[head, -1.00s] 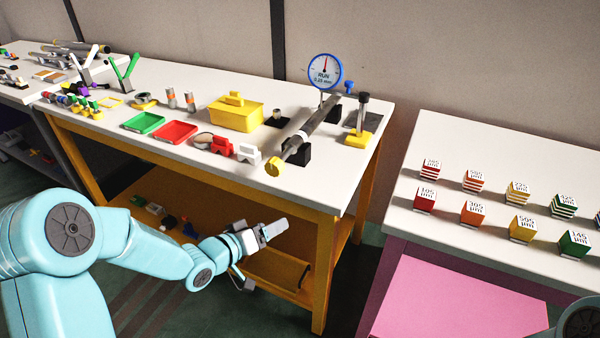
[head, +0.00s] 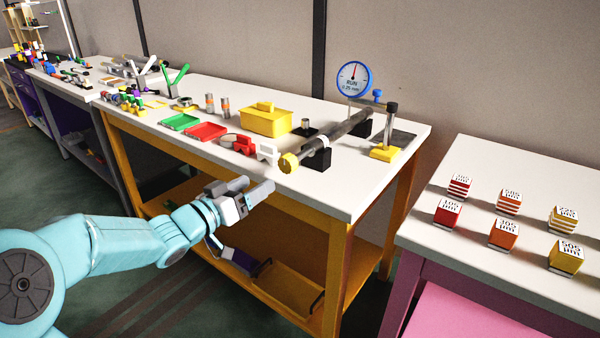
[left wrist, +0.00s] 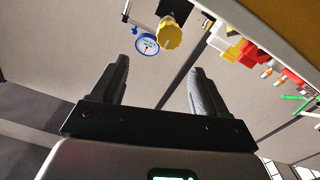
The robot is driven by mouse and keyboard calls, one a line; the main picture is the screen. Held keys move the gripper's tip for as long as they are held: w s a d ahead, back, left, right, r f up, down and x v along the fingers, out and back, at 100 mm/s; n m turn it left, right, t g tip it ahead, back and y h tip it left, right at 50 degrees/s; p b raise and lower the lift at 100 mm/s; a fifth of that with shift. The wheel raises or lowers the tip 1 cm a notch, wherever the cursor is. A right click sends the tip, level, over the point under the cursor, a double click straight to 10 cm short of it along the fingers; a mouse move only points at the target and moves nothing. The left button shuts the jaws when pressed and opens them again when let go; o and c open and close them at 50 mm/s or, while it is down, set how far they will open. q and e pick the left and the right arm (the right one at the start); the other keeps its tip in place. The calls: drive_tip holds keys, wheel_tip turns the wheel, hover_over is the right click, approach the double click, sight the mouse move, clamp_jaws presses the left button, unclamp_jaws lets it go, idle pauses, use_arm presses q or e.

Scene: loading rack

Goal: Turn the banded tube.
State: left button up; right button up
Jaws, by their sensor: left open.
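The grey tube (head: 345,130) lies on black blocks near the right end of the white-topped bench. Its near end carries a yellow ridged knob (head: 288,162), and a pale band shows just behind it. My left gripper (head: 243,218) is open and empty, in front of the bench edge, below and left of the knob and apart from it. In the left wrist view the yellow knob (left wrist: 168,34) shows ahead, beyond the gap between the open fingers (left wrist: 159,66); the tube behind it is mostly hidden. My right gripper is out of view.
A dial gauge (head: 354,78) stands behind the tube, with a post on a yellow base (head: 384,153) to its right. A white block (head: 267,152), a red piece and a yellow box (head: 265,120) lie left of the knob. Labelled cubes stand on the right table (head: 470,160).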

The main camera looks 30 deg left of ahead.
use_arm(q)
drive_tip(key=shift+y, duration=0.3)
drive_tip(key=w, duration=1.5)
drive_tip(key=shift+w+f, duration=0.35)
drive_tip(key=shift+f, duration=0.05)
drive_tip(key=c, duration=1)
